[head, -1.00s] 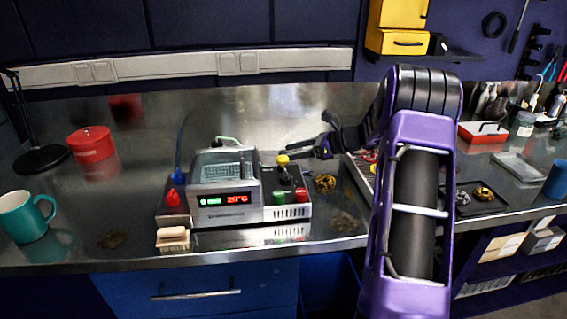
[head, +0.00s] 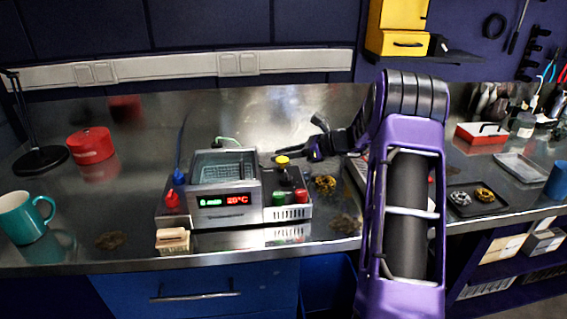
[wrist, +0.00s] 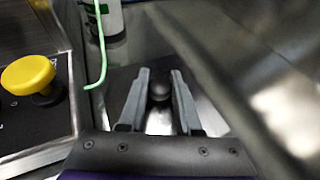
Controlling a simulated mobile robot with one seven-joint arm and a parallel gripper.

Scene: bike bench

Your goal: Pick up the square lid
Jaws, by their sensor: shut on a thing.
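My gripper (wrist: 158,95) is shut on the dark round knob of the square lid (wrist: 159,88), which sits between the two grey fingers in the wrist view. A flat dark plate, seemingly the lid's, shows below and around the fingers; its edges are partly hidden by them. In the head view my gripper (head: 297,153) is small, behind and right of the bath's yellow knob (head: 283,160). The lid is hard to make out there. The heated bath (head: 226,190) stands on the bench with its top opening visible.
The yellow knob (wrist: 28,75) and the bath's edge are close at left in the wrist view, with a green hooked tube (wrist: 98,50) near the top. A red tin (head: 91,146) and teal mug (head: 24,217) stand left.

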